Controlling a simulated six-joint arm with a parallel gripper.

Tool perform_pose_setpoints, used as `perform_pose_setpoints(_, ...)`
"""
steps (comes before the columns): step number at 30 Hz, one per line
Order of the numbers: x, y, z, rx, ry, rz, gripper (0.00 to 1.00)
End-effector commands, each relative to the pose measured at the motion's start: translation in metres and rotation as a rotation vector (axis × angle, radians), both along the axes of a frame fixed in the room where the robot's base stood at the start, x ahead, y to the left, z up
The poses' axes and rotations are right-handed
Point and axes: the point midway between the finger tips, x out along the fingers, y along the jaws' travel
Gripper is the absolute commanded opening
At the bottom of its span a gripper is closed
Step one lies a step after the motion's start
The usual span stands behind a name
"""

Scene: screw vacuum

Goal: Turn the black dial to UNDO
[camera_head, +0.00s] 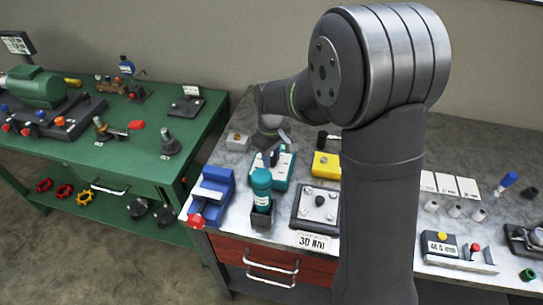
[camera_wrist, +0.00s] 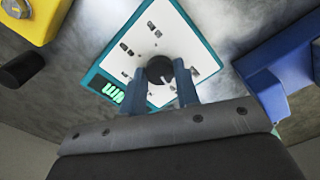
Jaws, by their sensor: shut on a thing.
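The black dial (camera_wrist: 160,70) sits on the white face of a teal-edged box (camera_wrist: 187,28) in the wrist view. A pale pointer line shows on the dial. The labels around it are too small to read, so the dial's setting cannot be told. A lit green display (camera_wrist: 113,93) is on the same face. My gripper (camera_wrist: 162,77) has its two blue-grey fingers on either side of the dial, shut on it.
A blue vise (camera_head: 213,187) and a teal bottle (camera_head: 262,182) in a dark holder stand close in front. A yellow box (camera_head: 326,165) is to the right, with a black cylinder (camera_wrist: 21,69) near it.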

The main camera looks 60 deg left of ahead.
Motion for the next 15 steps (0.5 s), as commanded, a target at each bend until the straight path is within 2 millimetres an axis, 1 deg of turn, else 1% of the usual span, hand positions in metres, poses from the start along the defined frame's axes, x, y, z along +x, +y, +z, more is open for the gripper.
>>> perform_pose_setpoints(15, 0.0004, 0.0009, 0.0013, 0.003, -0.001, 0.483, 0.06)
